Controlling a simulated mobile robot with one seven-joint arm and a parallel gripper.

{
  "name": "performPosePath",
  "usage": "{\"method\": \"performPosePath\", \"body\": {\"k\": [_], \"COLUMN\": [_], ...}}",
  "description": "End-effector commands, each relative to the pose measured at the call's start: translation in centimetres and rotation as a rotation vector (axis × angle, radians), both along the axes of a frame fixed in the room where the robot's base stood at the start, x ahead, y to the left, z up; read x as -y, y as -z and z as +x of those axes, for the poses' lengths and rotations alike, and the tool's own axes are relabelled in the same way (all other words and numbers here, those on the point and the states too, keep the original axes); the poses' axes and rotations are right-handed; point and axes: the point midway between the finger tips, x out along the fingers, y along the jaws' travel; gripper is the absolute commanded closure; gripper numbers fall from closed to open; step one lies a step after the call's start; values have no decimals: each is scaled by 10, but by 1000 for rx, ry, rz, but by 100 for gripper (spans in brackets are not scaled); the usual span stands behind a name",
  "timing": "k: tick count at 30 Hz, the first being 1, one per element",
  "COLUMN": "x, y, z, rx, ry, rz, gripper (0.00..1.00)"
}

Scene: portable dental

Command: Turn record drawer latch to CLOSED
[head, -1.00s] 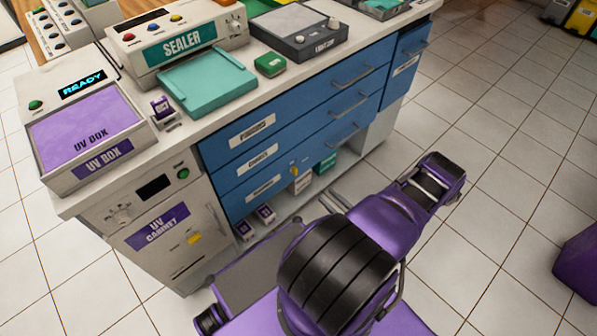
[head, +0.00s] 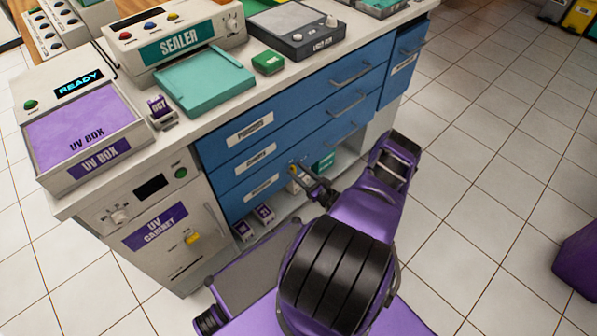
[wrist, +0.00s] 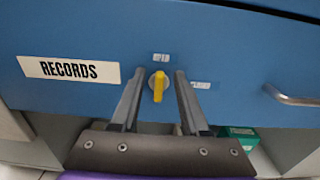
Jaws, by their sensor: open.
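The record drawer (wrist: 225,50) is a blue front with a white RECORDS label (wrist: 70,69) at its left. Its latch (wrist: 159,88) is a yellow lever on a small round base, pointing up and down in the wrist view. Small pale labels sit above it and to its right, too small to read. My gripper (wrist: 159,78) is open, with one finger on each side of the latch and gaps to both; I cannot tell the depth between them. In the head view my gripper (head: 305,176) is at the lowest blue drawer, partly covering the latch area.
A metal drawer handle (wrist: 292,97) is right of the latch. An open shelf below holds a green box (wrist: 240,137). In the head view, the UV cabinet (head: 150,225) stands left of the drawers, with small purple-labelled items (head: 264,214) on the low shelf.

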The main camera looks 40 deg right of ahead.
Motion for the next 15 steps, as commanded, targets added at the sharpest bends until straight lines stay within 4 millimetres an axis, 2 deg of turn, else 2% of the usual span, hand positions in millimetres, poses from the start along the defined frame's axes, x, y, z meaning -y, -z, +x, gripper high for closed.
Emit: {"method": "performPosePath", "body": {"k": [4,11,12,15], "x": [0,0,0,0], "y": [0,0,0,0], "z": [0,0,0,0], "rx": [0,0,0,0], "ry": [0,0,0,0], "rz": [0,0,-1,0], "gripper": [55,96,100,100]}}
